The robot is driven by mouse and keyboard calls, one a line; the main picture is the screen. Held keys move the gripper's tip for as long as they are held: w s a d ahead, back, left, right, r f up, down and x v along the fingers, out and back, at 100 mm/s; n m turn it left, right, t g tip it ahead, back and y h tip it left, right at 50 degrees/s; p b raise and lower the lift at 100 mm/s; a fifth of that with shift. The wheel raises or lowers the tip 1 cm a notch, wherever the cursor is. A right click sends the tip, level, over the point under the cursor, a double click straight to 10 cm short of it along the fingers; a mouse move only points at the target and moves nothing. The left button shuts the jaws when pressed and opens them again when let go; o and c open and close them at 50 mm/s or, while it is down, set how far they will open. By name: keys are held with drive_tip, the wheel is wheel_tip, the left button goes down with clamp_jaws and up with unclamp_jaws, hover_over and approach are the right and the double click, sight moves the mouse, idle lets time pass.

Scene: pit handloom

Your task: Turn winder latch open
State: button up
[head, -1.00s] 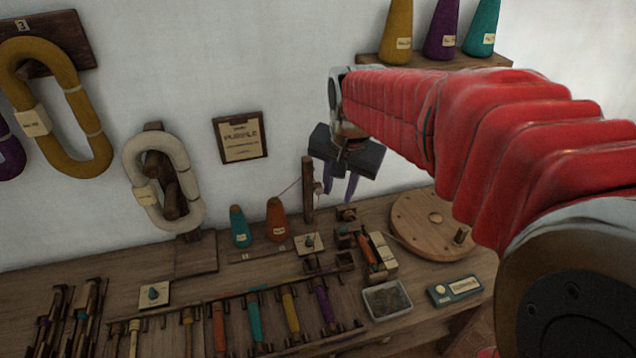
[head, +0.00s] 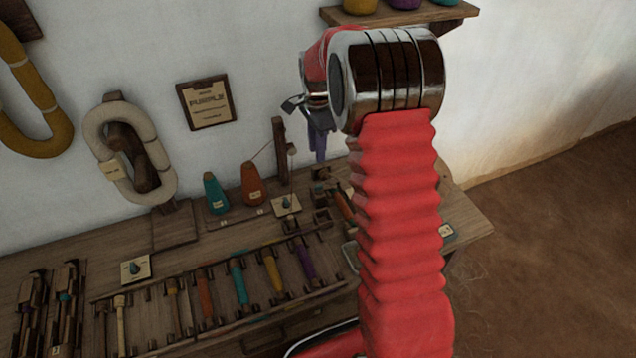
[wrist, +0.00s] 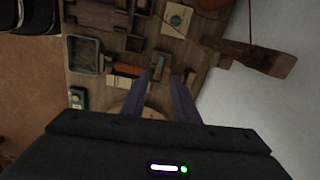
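Two cream plates with small blue-grey turn knobs lie on the bench in the head view. One plate (head: 286,205) is by the winder parts and the orange cone, the other (head: 135,269) is at the front left. The knob plate by the winder also shows near the top of the wrist view (wrist: 177,18). I cannot tell for sure which knob is the winder latch, nor its exact angle. My gripper (wrist: 159,76) has its two purple fingers apart with nothing between them. It is above the bench's back right part, partly hidden behind my arm in the head view.
A wooden post (head: 281,150) stands behind the knob plate, with teal (head: 215,194) and orange (head: 252,185) cones to its left. A rack of coloured bobbins (head: 240,278) lies in front. A metal tray (wrist: 86,56) and round wooden disc (wrist: 134,103) show in the wrist view.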

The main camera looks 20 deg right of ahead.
sight(319, 186)
drive_tip(key=f, duration=0.1)
drive_tip(key=w+d+f+m, duration=0.1)
drive_tip(key=shift+f, duration=0.3)
wheel_tip(319, 186, down, 14)
drive_tip(key=shift+r, duration=0.1)
idle(0.7)
drive_tip(key=shift+c, duration=0.3)
clamp_jaws()
